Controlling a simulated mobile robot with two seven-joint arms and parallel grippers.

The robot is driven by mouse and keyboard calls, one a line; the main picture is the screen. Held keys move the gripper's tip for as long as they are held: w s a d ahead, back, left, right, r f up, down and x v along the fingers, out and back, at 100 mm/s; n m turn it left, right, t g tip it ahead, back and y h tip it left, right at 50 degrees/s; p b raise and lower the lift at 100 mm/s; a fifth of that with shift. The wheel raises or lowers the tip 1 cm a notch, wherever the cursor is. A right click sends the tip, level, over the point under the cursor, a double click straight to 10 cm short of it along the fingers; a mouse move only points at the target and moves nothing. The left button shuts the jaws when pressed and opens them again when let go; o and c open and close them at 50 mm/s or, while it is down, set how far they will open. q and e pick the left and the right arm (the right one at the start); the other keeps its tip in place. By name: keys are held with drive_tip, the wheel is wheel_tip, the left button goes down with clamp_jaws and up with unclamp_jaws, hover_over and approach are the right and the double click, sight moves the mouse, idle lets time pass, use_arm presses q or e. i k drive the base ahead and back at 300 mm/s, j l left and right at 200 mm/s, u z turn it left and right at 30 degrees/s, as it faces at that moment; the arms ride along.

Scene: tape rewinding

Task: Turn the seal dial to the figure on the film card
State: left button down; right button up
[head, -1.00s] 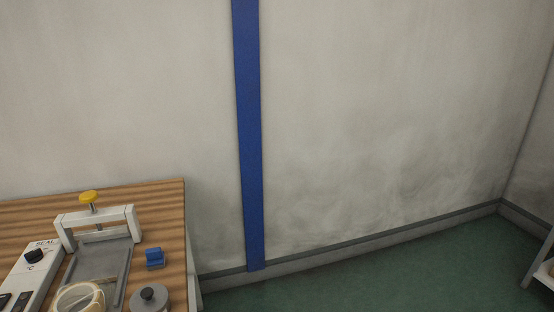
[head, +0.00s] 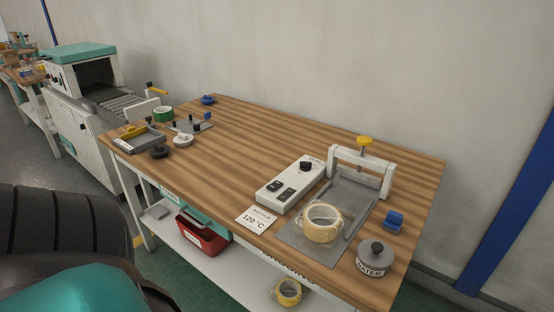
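The seal dial (head: 306,166) is a black knob at the far end of a white control box (head: 284,190) on the wooden table. Its pointer setting is too small to read. The film card (head: 257,219) is a white card lying flat at the table's front edge, before the control box. It reads 120 °C. Neither of my grippers shows in the head view. A black and teal part, likely of my own arm, fills the lower left.
Right of the box, a grey plate (head: 296,239) with a white press frame (head: 361,165) bears a tape roll (head: 322,222). A grey-lidded water pot (head: 374,258) and a blue block (head: 393,222) stand farther right. The table's middle (head: 235,150) is clear.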

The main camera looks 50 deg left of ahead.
sight(306, 165)
drive_tip(key=j+u, duration=0.15)
drive_tip(key=u, duration=1.25)
